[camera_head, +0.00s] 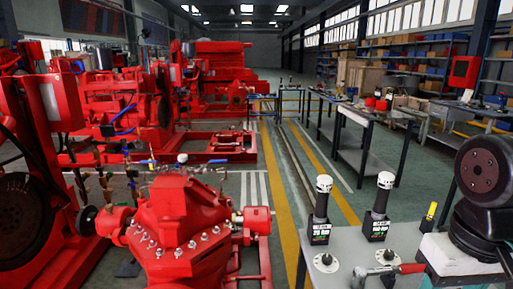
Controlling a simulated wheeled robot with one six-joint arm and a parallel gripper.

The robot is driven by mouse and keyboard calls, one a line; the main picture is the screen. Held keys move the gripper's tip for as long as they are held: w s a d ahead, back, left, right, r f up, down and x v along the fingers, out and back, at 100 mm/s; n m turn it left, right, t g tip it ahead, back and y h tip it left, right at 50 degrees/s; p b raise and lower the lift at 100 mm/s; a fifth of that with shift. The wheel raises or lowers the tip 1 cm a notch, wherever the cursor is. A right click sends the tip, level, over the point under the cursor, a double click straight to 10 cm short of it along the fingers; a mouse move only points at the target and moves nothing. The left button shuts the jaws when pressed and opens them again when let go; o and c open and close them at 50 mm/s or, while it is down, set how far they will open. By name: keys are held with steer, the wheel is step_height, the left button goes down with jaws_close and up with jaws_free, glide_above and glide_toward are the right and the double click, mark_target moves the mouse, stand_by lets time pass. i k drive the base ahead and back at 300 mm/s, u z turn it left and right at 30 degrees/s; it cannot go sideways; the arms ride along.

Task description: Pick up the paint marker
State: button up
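A small upright yellow item (431,211), which looks like the paint marker, stands at the right end of the grey table (345,243). Its top is yellow and its lower part is dark; it is too small to read. My gripper is not in view. A black, rounded arm part, which seems to be mine, fills the right edge just beside the yellow item. I cannot tell how far apart they are.
Two black, white-topped devices with bar labels (320,212) (379,208) stand left of the yellow item. Round white pieces (326,262) and a red-handled tool (400,269) lie in front. A red pump (180,225) stands at left; yellow-lined floor (290,215) is clear between.

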mark_target(433, 206)
steer(key=k, duration=0.5)
steer(key=z, duration=1.4)
steer(key=i, duration=1.25)
steer(key=u, duration=2.2)
